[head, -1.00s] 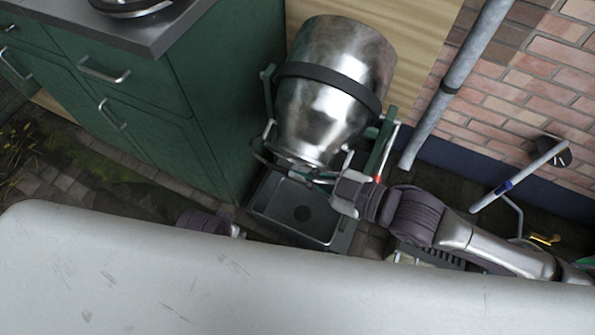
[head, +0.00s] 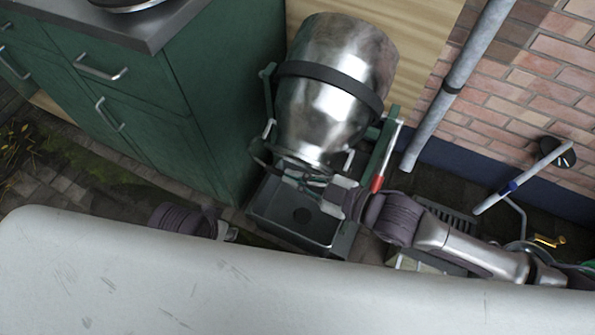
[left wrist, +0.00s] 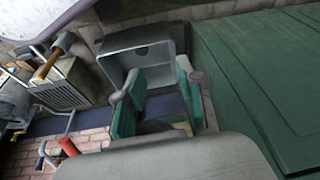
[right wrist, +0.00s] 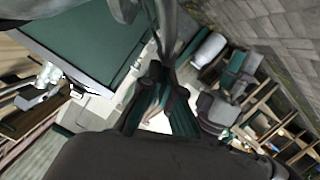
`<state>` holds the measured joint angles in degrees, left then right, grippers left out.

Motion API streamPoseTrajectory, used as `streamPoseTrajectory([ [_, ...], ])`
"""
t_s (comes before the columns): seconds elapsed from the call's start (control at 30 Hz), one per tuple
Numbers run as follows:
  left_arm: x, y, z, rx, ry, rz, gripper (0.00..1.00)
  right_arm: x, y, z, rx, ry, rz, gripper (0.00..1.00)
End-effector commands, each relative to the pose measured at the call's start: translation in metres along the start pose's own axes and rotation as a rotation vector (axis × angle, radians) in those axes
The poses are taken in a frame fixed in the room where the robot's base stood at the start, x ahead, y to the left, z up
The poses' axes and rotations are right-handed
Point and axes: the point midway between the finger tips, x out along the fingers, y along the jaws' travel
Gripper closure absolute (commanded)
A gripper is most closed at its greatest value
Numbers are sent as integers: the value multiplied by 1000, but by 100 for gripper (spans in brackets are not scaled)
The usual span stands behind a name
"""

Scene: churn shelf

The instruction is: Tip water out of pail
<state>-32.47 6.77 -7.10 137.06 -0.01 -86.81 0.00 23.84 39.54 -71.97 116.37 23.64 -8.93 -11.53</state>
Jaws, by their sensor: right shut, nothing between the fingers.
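The shiny metal pail (head: 325,115), with a dark band round it, sits tilted in a green frame (head: 386,150) in the head view. Its narrower end points down toward a dark grey basin (head: 262,208). I cannot see any water. My right gripper (head: 312,187) is just below that narrower end, over the basin; whether it touches the pail is unclear. My left gripper (head: 232,233) is low, left of the basin, mostly hidden. In the left wrist view its fingers (left wrist: 155,103) are apart with nothing between.
A green cabinet (head: 235,120) stands close at the left of the pail. A grey pipe (head: 455,85) runs down the brick wall (head: 560,60) at the right. A drain grate (head: 450,218) and a brass tap (head: 548,240) lie at the lower right. A pale surface (head: 200,290) fills the foreground.

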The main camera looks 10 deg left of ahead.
Motion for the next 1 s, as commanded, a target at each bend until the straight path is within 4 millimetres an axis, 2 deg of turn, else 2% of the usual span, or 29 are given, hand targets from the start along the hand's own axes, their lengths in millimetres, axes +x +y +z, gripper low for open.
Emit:
streamPoseTrajectory([
  [0.03, -3, 0, 0, 0, 4, -1, 62, 2, -3, 9, -18, -6, 6, 100],
  [0.1, -7, 0, 1, 0, 3, -1, 62, 2, -5, 12, -35, -6, 10, 100],
  [0.53, -3, 0, 0, 0, 2, -1, 62, 1, -3, 8, -38, -6, 10, 100],
  [0.67, 17, 0, 1, 1, -14, 2, 62, 0, -1, 2, -38, -5, 11, 100],
  [1.0, 88, 4, 19, 7, -53, 8, 62, -2, 8, -16, -37, -6, 14, 100],
])
